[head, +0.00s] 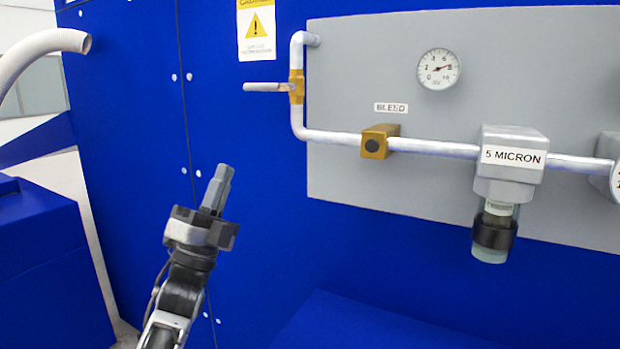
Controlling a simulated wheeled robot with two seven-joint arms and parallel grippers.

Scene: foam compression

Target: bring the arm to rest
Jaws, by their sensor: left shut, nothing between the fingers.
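My left gripper (218,184) is raised in the lower left of the head view, in front of the blue panel. Its two grey fingers are together and point up, with nothing between them. It is apart from the pipe and valve to its upper right. My right gripper is not in the view.
A grey board (540,50) on the blue wall (130,80) carries a pipe (335,137), a brass valve with a lever (297,87), a bleed fitting (375,143), a gauge (438,69) and a "5 MICRON" filter (508,175). A blue box (45,270) stands at left.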

